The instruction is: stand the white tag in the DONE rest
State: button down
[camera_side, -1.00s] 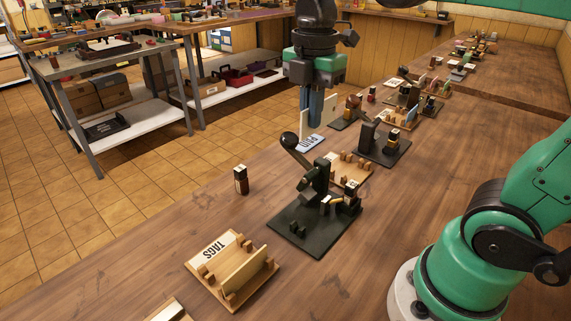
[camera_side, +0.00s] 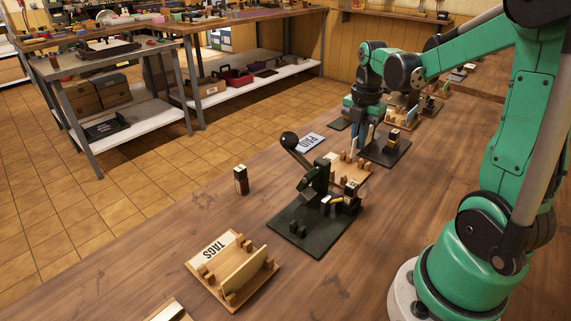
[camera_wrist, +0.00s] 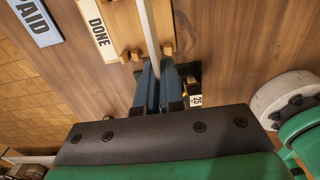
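My gripper (camera_side: 356,150) is shut on the white tag (camera_wrist: 147,25). In the wrist view the blue fingers (camera_wrist: 157,72) pinch the tag's near end, and the tag shows as a thin upright edge. The wooden DONE rest (camera_wrist: 117,30) lies below, with its white DONE label (camera_wrist: 96,30) left of the tag. Pegs of the rest show on both sides of the tag's lower line. In the side view the DONE rest (camera_side: 345,172) is under the gripper, behind the press. I cannot tell whether the tag touches the rest.
The dark press (camera_side: 310,222) with its ball-ended lever (camera_side: 290,140) stands in front of the rest. The PAID plate (camera_side: 307,142) lies left of it. A dark fixture (camera_side: 385,150) stands just behind to the right. The TAGS rest (camera_side: 207,262) is at the front left.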

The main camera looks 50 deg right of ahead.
jog(key=shift+f, duration=0.1)
jog(key=shift+f, duration=3.4)
jog(key=shift+f, duration=0.2)
jog(key=shift+c, duration=1.7)
grip_release()
jog(key=shift+r, duration=3.5)
